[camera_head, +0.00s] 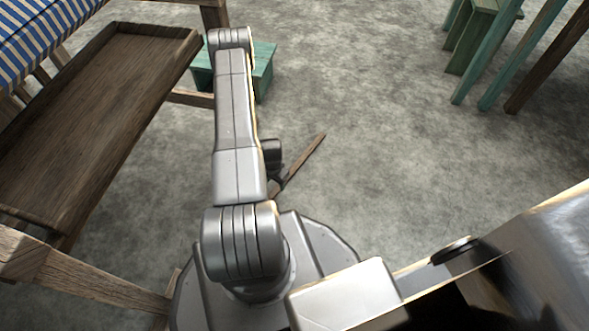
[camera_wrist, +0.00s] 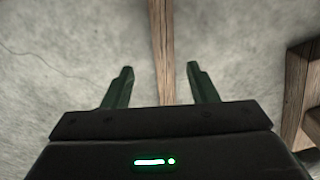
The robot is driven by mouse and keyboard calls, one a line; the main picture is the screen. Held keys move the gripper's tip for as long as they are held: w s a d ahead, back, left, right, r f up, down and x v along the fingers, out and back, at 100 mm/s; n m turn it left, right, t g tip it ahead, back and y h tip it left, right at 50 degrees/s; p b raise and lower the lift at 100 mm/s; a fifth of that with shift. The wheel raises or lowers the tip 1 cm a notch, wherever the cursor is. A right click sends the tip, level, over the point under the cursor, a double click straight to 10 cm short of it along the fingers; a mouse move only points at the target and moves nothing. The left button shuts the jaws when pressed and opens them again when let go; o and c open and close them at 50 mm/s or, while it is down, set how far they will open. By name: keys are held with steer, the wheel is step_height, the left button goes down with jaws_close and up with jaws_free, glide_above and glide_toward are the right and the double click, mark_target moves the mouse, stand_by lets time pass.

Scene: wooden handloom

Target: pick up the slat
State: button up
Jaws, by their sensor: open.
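The slat (camera_head: 304,158) is a thin brown wooden strip lying on the grey floor, to the right of my arm in the head view. Its near end is partly hidden by my arm. In the wrist view the slat (camera_wrist: 162,50) runs from the top edge down between my two fingers. My gripper (camera_wrist: 158,70) is open, with one dark green finger on each side of the slat and a gap on both sides. Neither fingertip touches the slat. The height of the fingers above the floor is hard to tell.
A brown wooden tray (camera_head: 95,110) of the loom and striped cloth (camera_head: 40,32) are on the left. A teal stool (camera_head: 263,68) stands behind my arm. Teal and brown legs (camera_head: 490,60) stand at upper right. A wooden beam (camera_wrist: 297,90) is right of my gripper. The middle floor is clear.

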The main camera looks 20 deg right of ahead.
mark_target(275, 191)
steer(key=f+b, duration=0.1)
steer(key=f, duration=0.1)
steer(key=f+b, duration=0.1)
steer(key=f, duration=0.1)
steer(key=f+b, duration=0.1)
steer(key=f, duration=0.1)
steer(key=shift+w+a+f, duration=0.1)
steer(key=shift+w+f, duration=0.1)
steer(key=shift+w, duration=0.05)
steer(key=shift+r, duration=0.1)
jaws_close()
